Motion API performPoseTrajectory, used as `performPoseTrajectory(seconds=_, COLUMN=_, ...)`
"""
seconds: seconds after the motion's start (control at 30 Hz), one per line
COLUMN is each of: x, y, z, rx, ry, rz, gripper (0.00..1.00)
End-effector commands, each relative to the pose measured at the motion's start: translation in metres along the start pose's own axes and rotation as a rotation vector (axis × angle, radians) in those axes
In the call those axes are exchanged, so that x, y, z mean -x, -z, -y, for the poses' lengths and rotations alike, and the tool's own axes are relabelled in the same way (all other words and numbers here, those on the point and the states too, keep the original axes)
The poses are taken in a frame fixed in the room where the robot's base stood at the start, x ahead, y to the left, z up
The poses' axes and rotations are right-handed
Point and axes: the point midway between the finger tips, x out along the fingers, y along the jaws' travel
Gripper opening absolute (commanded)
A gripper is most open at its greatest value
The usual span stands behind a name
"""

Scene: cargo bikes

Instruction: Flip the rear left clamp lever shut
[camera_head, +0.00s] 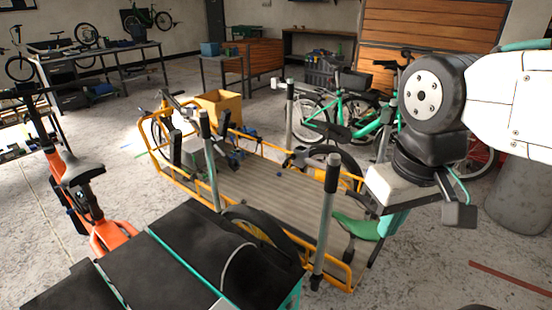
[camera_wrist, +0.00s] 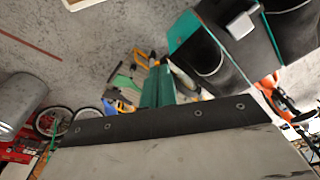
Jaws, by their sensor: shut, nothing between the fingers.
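The cargo bike (camera_head: 270,185) has a yellow tube frame around a slatted deck, with upright grey posts that have black tops. No clamp lever stands out clearly, and I cannot tell which small dark part is the rear left one. My gripper (camera_head: 384,240) hangs below the wrist at the right of the deck, beside the nearest post (camera_head: 326,220) and a green saddle-like part (camera_head: 357,227). Its teal fingers look shut and empty. In the wrist view my gripper (camera_wrist: 157,80) points away from the camera, with yellow and green parts close beside its tips.
An orange bike (camera_head: 95,205) stands at the left. A teal bike (camera_head: 350,125) stands behind the deck. A grey cylinder (camera_head: 520,195) is at the right. A yellow bin (camera_head: 218,105) is at the deck's far end. Concrete floor is open at lower right.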

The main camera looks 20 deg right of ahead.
Motion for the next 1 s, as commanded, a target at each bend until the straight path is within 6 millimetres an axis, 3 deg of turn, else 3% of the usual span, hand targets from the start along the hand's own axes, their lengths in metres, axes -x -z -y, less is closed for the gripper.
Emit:
performPoseTrajectory(seconds=0.17, x=0.005, y=0.017, z=0.002, rx=0.034, ry=0.012, rz=0.001, gripper=0.0)
performPoseTrajectory(seconds=0.27, x=0.014, y=0.048, z=0.006, rx=0.1, ry=0.033, rz=0.0, gripper=0.0)
performPoseTrajectory(seconds=0.47, x=0.023, y=0.149, z=0.015, rx=0.3, ry=0.096, rz=-0.022, gripper=0.0)
performPoseTrajectory(seconds=0.63, x=0.009, y=0.243, z=0.021, rx=0.472, ry=0.143, rz=-0.059, gripper=0.0)
performPoseTrajectory(seconds=0.8, x=-0.025, y=0.335, z=0.025, rx=0.638, ry=0.181, rz=-0.106, gripper=0.0)
performPoseTrajectory(seconds=1.0, x=-0.082, y=0.421, z=0.026, rx=0.805, ry=0.207, rz=-0.161, gripper=0.0)
